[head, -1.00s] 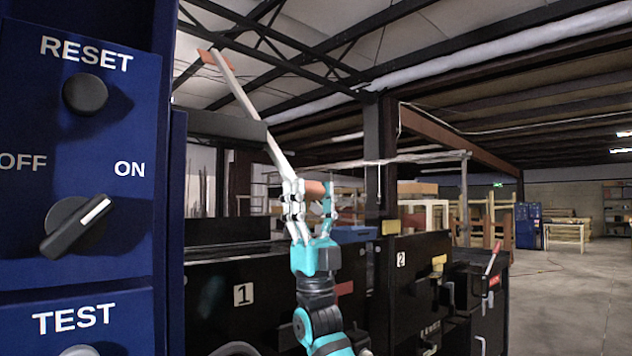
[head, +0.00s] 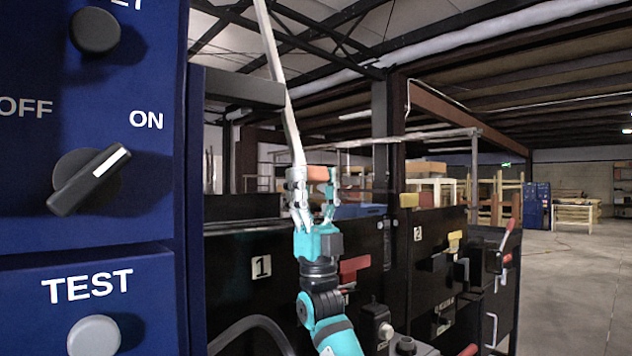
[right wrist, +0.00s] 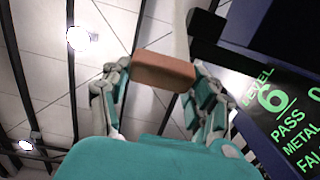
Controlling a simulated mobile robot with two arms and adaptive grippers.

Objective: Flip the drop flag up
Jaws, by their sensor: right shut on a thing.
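My right gripper (head: 318,184) is shut on a small orange-brown block (head: 318,173), with the fingers on both sides of it. The block also shows in the right wrist view (right wrist: 163,71) between the fingers. A long pale bar (head: 281,85) rises from beside the block and leaves the top of the head view, leaning slightly left. Its far end is out of view. The bar and block look like the drop flag, but the joint between them is hidden by the fingers. My left gripper is not in view.
A blue control panel (head: 150,232) with RESET, OFF/ON knob (head: 89,180) and TEST button (head: 94,336) fills the left. A dark display with green text (right wrist: 285,115) shows right in the wrist view.

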